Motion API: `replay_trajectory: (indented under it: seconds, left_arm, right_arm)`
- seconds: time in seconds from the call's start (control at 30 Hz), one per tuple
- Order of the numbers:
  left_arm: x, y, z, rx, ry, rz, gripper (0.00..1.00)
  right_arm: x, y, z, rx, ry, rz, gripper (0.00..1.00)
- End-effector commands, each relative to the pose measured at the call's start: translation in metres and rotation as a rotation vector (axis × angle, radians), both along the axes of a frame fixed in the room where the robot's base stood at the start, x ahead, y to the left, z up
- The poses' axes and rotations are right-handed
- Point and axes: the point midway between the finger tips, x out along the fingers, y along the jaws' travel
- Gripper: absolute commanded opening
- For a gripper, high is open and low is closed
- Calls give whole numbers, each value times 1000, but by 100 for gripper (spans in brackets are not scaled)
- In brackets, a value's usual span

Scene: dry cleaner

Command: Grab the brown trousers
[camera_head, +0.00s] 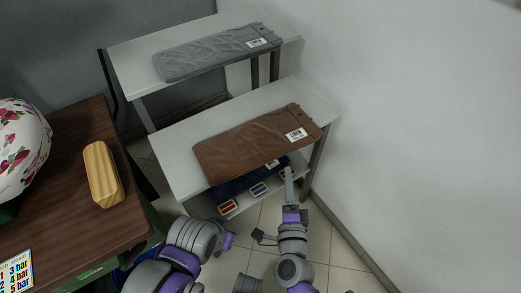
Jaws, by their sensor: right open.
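The brown trousers (250,146) lie folded flat on the white top shelf of the nearer rack, with a white label (296,134) near their right end. My right gripper (289,183) is in front of the rack, near its front right edge, below the trousers in the picture. It is open, and no cloth shows between its fingers. It appears apart from the trousers.
The nearer rack's white shelf (178,152) has dark blue folded clothing (238,184) below it. Grey trousers (205,55) lie on the rack behind. A brown table (75,232) at left holds a yellow block (102,174) and a floral item (18,146). A wall closes off the right.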

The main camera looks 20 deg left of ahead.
Motion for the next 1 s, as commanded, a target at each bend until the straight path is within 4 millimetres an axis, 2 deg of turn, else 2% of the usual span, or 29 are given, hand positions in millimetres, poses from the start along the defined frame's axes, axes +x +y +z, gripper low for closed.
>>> replay_trajectory:
  seconds: [0.03,0.13,0.4,0.63,0.8,1.0]
  left_arm:
    - [1,0,-9,0,3,0,50]
    - [2,0,-13,0,4,0,50]
    - [2,0,-14,0,4,0,50]
    - [3,0,-17,0,5,0,50]
    - [3,0,-23,0,6,0,50]
    - [4,0,-26,0,6,0,50]
  right_arm:
    - [0,2,-11,39,3,-14,61]
    - [3,3,-16,81,4,-38,61]
    - [42,14,-16,89,4,-45,61]
    - [58,21,-16,89,4,-42,61]
    - [81,35,-17,87,5,-42,61]
    - [99,40,-16,86,3,-43,61]
